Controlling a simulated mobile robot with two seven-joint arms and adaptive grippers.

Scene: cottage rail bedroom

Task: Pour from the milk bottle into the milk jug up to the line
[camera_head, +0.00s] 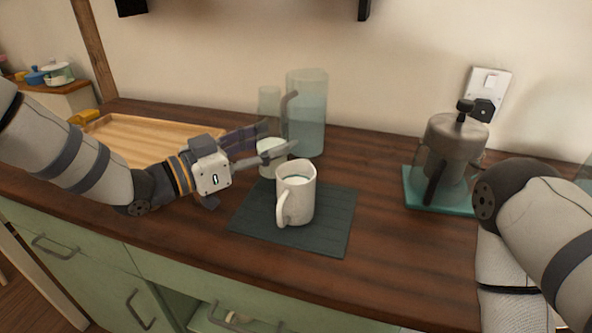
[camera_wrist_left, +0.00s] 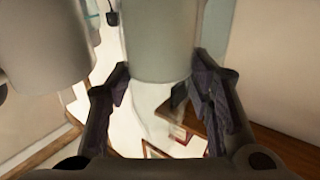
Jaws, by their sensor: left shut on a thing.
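The milk bottle (camera_head: 269,103) is clear glass with white milk low in it, behind the mat in the head view. It looks upright. My left gripper (camera_head: 262,152) is shut on it from the left; the bottle also shows between the fingers in the left wrist view (camera_wrist_left: 158,45). I cannot tell whether its base touches the counter. The milk jug (camera_head: 306,205), white with a handle toward the front, stands upright on a dark mat (camera_head: 252,222), just in front and right of the bottle. White shows inside it; no fill line is clear. My right gripper is out of view.
A tall glass pitcher (camera_head: 309,110) stands close behind the bottle. A metal-topped coffee maker (camera_head: 458,140) stands on a teal mat (camera_head: 412,190) at right, near my right arm. A wooden tray (camera_head: 135,135) lies at left. The counter right of the dark mat is clear.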

